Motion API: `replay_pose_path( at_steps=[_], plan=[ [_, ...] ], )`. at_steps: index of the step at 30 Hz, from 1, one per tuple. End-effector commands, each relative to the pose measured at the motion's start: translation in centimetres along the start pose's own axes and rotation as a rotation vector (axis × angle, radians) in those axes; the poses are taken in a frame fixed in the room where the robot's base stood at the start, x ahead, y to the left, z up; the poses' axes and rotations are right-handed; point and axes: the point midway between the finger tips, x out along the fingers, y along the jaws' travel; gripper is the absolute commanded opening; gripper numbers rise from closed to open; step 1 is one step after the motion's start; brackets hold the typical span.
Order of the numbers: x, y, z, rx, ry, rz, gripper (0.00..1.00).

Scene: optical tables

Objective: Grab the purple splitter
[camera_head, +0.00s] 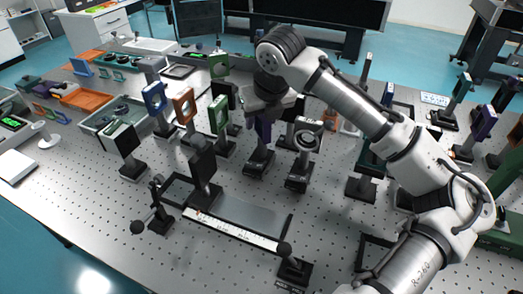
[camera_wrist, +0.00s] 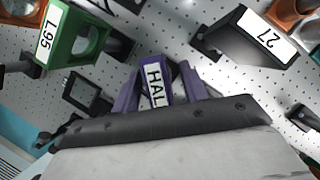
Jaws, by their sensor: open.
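The purple splitter (camera_head: 263,130) stands upright on a black post and base in the head view, directly under my gripper (camera_head: 266,106). In the wrist view the purple splitter (camera_wrist: 156,82) is in the middle, just beyond the edge of my gripper body, with a white label reading "HAL" and partly hidden. My gripper is open and points down at its top.
A green mount (camera_head: 219,116) stands close on the left, with an orange mount (camera_head: 184,105) and a blue mount (camera_head: 155,97) beyond. Another purple part (camera_head: 484,123) is at far right. Bare perforated table (camera_head: 90,190) lies at front left.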

Motion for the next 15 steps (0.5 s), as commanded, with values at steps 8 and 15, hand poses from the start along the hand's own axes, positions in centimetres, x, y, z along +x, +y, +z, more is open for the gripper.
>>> replay_pose_path(
  at_steps=[8,15],
  plan=[
    [0.73,0.02,-0.03,0.0,0.0,0.001,0.44],
    [0.7,0.01,-0.03,0.0,0.0,0.001,0.17]
  ],
)
